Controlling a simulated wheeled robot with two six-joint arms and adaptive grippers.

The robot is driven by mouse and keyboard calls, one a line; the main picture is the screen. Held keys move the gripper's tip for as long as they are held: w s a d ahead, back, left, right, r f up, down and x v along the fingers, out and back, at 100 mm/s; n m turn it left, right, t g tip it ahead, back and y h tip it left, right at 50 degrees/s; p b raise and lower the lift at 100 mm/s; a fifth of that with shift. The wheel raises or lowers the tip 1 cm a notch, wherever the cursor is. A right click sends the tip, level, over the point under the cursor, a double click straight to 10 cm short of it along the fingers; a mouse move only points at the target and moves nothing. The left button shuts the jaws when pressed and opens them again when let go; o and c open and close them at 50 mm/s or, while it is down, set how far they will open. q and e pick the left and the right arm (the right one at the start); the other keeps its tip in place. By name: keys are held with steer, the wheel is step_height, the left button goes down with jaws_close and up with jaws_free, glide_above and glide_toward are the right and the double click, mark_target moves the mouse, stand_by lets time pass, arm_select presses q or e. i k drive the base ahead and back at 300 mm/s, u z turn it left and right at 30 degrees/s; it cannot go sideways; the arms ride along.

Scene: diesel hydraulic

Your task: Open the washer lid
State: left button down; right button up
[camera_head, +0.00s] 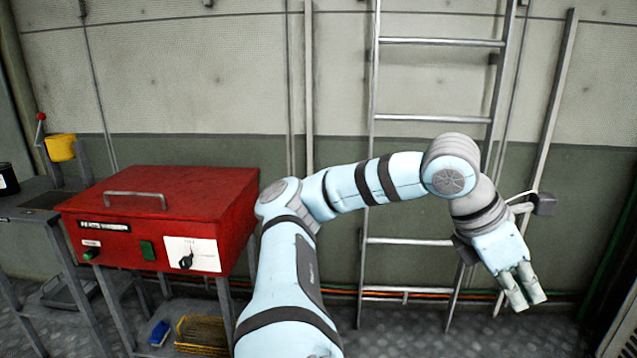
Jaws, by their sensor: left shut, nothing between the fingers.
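The washer is a red metal box (128,250) on a grey stand at the left. Its red lid (185,185) lies flat and closed, with a grey bar handle (137,196) on top. The front has a green button, a green switch and a white panel with a black knob (186,260). My left gripper (528,303) is at the far right, well away from the washer, pointing down, shut and empty. My left arm crosses the middle of the view and passes in front of the washer's right side. My right gripper is not in view.
A metal ladder (433,118) leans on the wall behind my arm. A grey bench (30,205) with a yellow part (61,148) and a red-knobbed lever (40,120) stands left of the washer. A blue brush (159,333) and a yellow basket (200,335) sit below it. Space above the lid is clear.

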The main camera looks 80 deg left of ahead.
mark_target(195, 194)
steer(key=u, duration=3.1)
steer(key=i, duration=1.65)
